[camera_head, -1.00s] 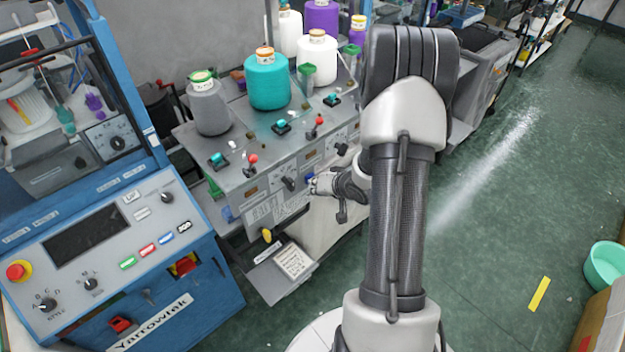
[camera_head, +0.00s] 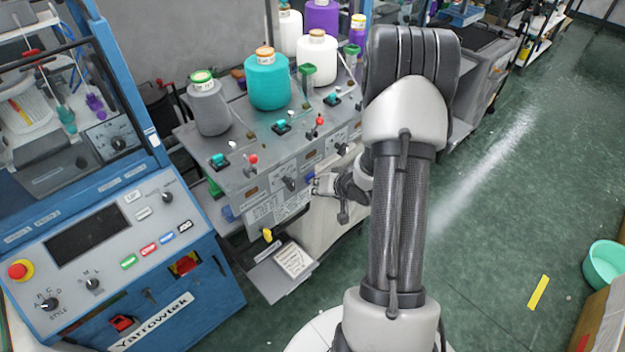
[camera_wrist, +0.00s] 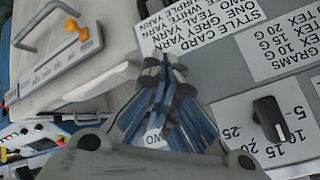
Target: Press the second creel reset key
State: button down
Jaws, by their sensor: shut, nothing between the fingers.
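The creel panel (camera_head: 262,192) stands left of my arm, with levers, knobs and cones on and above its front. A blue key (camera_head: 228,213) is at the left of the panel front. A second blue key (camera_head: 310,175) is further right, just above my fingertips in the picture. My gripper (camera_head: 316,186) is shut and empty in front of the panel; I cannot tell whether it touches the panel or key. In the wrist view the closed fingers (camera_wrist: 168,68) point at the panel below the printed style card (camera_wrist: 205,30). I cannot make out a key there.
Red-knobbed levers (camera_head: 252,160) and a black dial (camera_head: 290,183) sit close to the gripper. The dial on a 5–25 scale also shows in the wrist view (camera_wrist: 270,118). A yellow knob (camera_head: 267,235) is lower left. The blue Yarrowtek machine (camera_head: 200,300) fills the left.

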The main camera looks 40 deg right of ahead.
jog(key=shift+s+d, duration=0.15)
jog(key=shift+s, duration=1.3)
jog(key=shift+s+d, duration=0.1)
jog(key=shift+s, duration=1.35)
jog(key=a+r+n+g+h+b, duration=0.3)
jog(key=a+r+b, duration=0.35)
jog(key=r, duration=0.65)
jog(key=s+a+r+n+y+b, duration=0.1)
jog(key=s+a+r+n+b, duration=0.1)
jog(key=s+a, duration=0.6)
jog(key=s+a+r+n+g+y+b, duration=0.1)
jog(key=s+a+r+n+y+b, duration=0.1)
jog(key=s+a, duration=0.7)
jog(key=a, duration=0.3)
jog(key=shift+n, duration=0.3)
